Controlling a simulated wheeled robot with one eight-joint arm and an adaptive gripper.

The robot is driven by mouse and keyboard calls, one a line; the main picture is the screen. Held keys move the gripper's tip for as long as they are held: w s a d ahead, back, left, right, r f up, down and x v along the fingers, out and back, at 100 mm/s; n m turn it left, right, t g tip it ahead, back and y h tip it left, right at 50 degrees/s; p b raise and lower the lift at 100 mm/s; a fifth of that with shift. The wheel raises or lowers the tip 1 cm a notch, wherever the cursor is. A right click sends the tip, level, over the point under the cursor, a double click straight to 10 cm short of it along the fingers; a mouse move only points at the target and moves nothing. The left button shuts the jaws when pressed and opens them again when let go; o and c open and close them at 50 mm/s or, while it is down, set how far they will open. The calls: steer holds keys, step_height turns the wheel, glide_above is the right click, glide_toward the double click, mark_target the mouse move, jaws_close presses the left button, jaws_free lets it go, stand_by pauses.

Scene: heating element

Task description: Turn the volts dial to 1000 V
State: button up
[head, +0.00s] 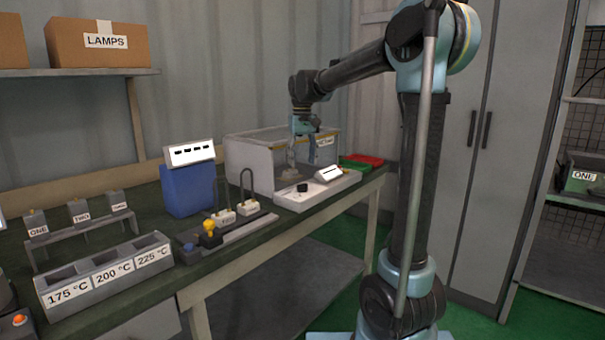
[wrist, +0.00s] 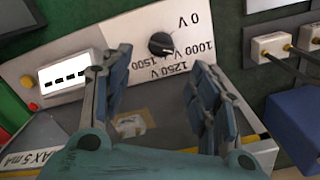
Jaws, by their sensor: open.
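The volts dial (wrist: 161,44) is a round black knob on a pale panel (wrist: 230,15) in the wrist view. Voltage labels beside it appear upside down, including 0 V, 1000 V, 1250 V and 1500. I cannot clearly tell where its pointer stands. In the head view the dial (head: 302,187) is a small dark knob on the white bench unit. My gripper (wrist: 160,60) is open and empty, its two fingers apart on either side below the dial in the wrist picture. In the head view my gripper (head: 291,160) hangs above and behind the unit.
A white display (wrist: 70,72) showing dashes sits left of the dial in the wrist view. A clear-sided box (head: 262,155) stands close behind the unit. Cabled connectors (head: 248,205) and a blue block (head: 188,190) are to the left; red and green trays (head: 362,160) are to the right.

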steer(key=shift+r, duration=1.7)
steer(key=s+d+f+m+t, duration=0.1)
steer(key=s+d+f, duration=0.45)
steer(key=s, duration=0.25)
steer(key=s+d+f+m, duration=0.1)
steer(key=s+d+f, duration=0.4)
steer(key=s+d, duration=0.25)
steer(key=s+d+f+m+t, duration=0.1)
steer(key=s+d+f, duration=0.45)
steer(key=s, duration=0.35)
steer(key=s+d+f+m, duration=0.1)
steer(key=s+d+f, duration=0.2)
steer(key=s+f, duration=0.4)
step_height(320, 180, down, 3)
steer(key=shift+s+d+r, duration=0.1)
steer(key=shift+s+d, duration=0.15)
steer(key=shift+s, duration=0.15)
steer(key=shift+w+f, duration=0.25)
steer(key=shift+w, duration=0.15)
